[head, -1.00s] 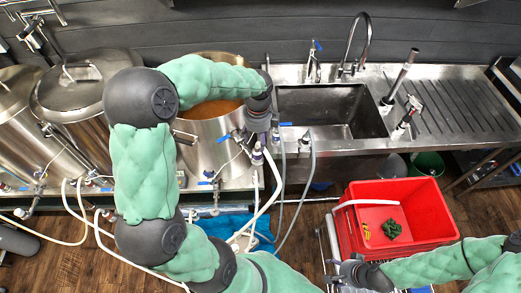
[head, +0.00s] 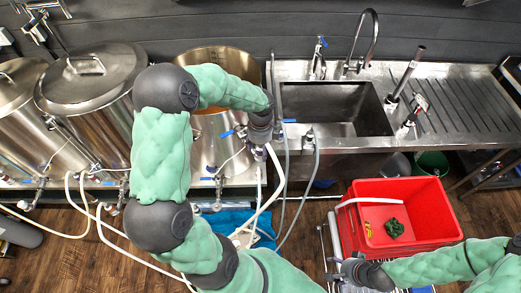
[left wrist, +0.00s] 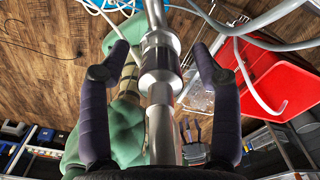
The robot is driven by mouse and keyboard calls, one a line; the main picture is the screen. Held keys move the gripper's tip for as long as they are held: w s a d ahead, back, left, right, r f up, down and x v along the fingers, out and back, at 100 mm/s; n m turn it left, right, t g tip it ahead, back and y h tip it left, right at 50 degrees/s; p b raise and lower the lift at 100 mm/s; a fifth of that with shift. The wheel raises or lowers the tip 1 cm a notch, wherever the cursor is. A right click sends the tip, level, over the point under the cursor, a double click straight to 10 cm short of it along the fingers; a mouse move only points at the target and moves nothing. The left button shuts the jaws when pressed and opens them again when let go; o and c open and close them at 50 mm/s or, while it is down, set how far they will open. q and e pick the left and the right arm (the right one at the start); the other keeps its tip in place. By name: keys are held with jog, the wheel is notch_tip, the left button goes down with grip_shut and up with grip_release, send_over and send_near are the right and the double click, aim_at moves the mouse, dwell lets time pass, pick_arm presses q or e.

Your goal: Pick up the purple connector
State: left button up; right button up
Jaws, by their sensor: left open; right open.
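My left gripper (head: 260,143) hangs open at the front right of the open kettle, beside the hose ends. In the left wrist view its two dark purple-grey fingers (left wrist: 160,68) stand apart on either side of a shiny metal fitting (left wrist: 160,85). The fitting has a faintly purple-grey band, and I see a gap between it and each finger. I cannot tell for sure that this is the purple connector; no clearly purple part stands out in the head view. My right gripper (head: 345,268) is open and low, left of the red crate's front.
The open kettle (head: 205,135) stands left of my left gripper, with lidded kettles (head: 92,90) further left. The steel sink (head: 335,105) is to the right. White hoses (head: 270,195) hang below my gripper. A red crate (head: 440,215) holds a dark green clump (head: 394,228).

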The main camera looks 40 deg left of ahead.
pick_arm(q)
grip_shut()
jog(key=shift+r, duration=0.5)
notch_tip(320, 180, up, 2)
jog(key=shift+w+r, duration=0.1)
jog(key=s+a+r, duration=0.3)
jog(key=s+r, duration=0.7)
jog(key=s, duration=0.4)
jog(key=shift+p, duration=0.4)
jog(key=shift+w+r, duration=0.1)
jog(key=shift+r+p, duration=1.8)
jog(key=shift+r, duration=0.3)
